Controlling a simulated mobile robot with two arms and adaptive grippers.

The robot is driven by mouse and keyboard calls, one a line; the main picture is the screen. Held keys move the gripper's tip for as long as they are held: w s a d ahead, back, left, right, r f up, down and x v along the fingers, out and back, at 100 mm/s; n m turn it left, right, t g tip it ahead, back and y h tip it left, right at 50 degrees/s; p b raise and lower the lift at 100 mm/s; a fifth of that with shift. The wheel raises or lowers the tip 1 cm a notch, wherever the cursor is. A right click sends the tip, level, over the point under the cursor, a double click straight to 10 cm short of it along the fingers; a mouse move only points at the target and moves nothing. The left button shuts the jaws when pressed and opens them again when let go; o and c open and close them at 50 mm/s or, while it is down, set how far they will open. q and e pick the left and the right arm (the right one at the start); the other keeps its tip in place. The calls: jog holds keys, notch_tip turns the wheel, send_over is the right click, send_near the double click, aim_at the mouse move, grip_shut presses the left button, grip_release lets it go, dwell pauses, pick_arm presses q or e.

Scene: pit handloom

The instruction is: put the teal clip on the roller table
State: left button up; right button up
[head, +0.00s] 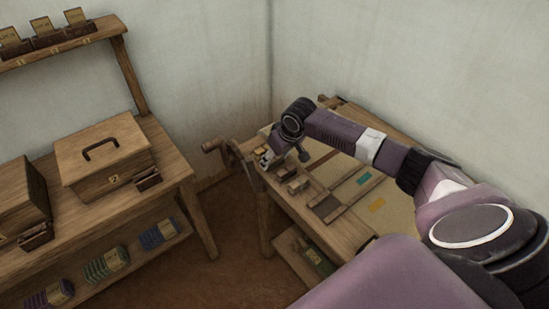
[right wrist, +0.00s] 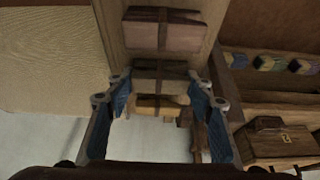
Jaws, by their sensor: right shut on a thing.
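A flat teal piece (head: 363,179), which looks like the teal clip, lies on the pale cloth of the wooden loom table (head: 345,232). My right gripper (head: 266,160) is at the table's far left corner, well left of the teal piece. In the right wrist view, its blue-padded fingers (right wrist: 160,88) stand on both sides of a brown banded wooden block (right wrist: 145,76), with a yellowish block (right wrist: 147,104) just beyond. It is shut on the brown block, as far as I can tell; the contact is unclear. My left gripper is out of view.
An orange piece (head: 377,205) lies near the teal one. More blocks (head: 298,187) sit along the table's left edge. A bench with a lidded wooden box (head: 105,155) stands at left, with bundles on its lower shelf. Bare floor separates bench and table.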

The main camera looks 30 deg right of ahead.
jog(key=shift+f, duration=0.15)
jog(key=o, duration=1)
jog(key=shift+d+r, duration=0.1)
jog(key=shift+r, duration=0.45)
jog(key=b+v, duration=0.1)
jog(key=v, duration=1)
jog(key=shift+s, duration=0.2)
